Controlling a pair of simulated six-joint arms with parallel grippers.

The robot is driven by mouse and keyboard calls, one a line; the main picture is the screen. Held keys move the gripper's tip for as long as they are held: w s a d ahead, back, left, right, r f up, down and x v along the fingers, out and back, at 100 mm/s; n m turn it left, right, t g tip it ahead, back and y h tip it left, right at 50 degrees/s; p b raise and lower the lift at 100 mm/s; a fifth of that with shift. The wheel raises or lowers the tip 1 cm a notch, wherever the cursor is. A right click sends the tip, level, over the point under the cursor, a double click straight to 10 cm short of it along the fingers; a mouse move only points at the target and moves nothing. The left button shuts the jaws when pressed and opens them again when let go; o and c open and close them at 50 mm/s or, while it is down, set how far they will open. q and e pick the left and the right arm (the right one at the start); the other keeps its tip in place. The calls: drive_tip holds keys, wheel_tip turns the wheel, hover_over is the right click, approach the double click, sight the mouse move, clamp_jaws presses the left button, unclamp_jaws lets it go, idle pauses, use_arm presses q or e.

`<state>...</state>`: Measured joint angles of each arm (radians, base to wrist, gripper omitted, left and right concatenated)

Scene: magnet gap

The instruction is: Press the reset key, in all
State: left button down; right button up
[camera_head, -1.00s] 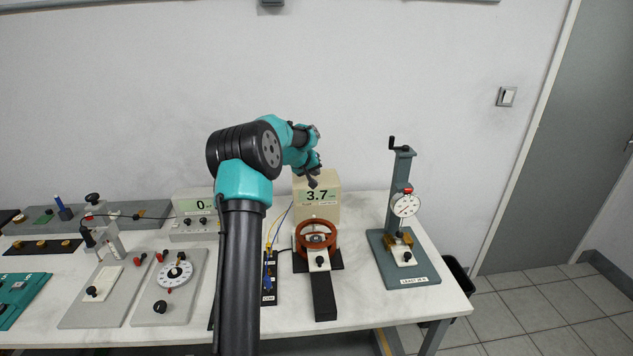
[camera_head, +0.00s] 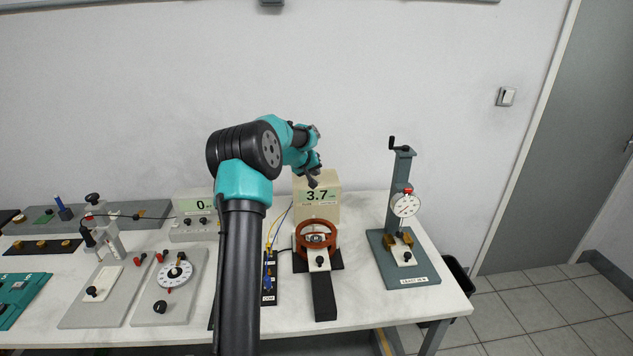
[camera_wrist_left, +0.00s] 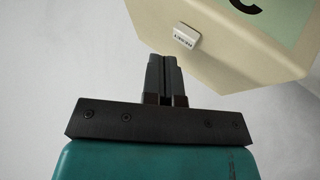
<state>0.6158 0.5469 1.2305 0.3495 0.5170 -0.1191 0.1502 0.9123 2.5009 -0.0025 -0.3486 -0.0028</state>
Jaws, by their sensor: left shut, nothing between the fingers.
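The reset key is a small white block marked RESET (camera_wrist_left: 186,37) on a face of the cream meter box (camera_wrist_left: 215,60) in the left wrist view. In the head view the meter box (camera_head: 331,206) stands at the back of the table and its display reads 3.7. My left gripper (camera_wrist_left: 164,58) is shut and empty. In the wrist view its fingertips appear just below and left of the key; I cannot tell whether they touch it. In the head view the left gripper (camera_head: 312,183) is at the upper part of the box. My right gripper is not in view.
A round copper-coloured coil (camera_head: 299,240) on a black stand is in front of the meter box. A dial gauge stand (camera_head: 398,170) is to the right. A second meter (camera_head: 190,215) and several instruments fill the left of the white table (camera_head: 400,310).

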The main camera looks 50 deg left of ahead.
use_arm(q)
drive_tip(key=shift+f, duration=0.2)
idle(0.6)
drive_tip(key=shift+f, duration=0.25)
drive_tip(key=shift+f, duration=0.45)
idle(0.8)
drive_tip(key=shift+r, duration=0.85)
drive_tip(key=shift+r, duration=0.15)
drive_tip(key=shift+r, duration=2.35)
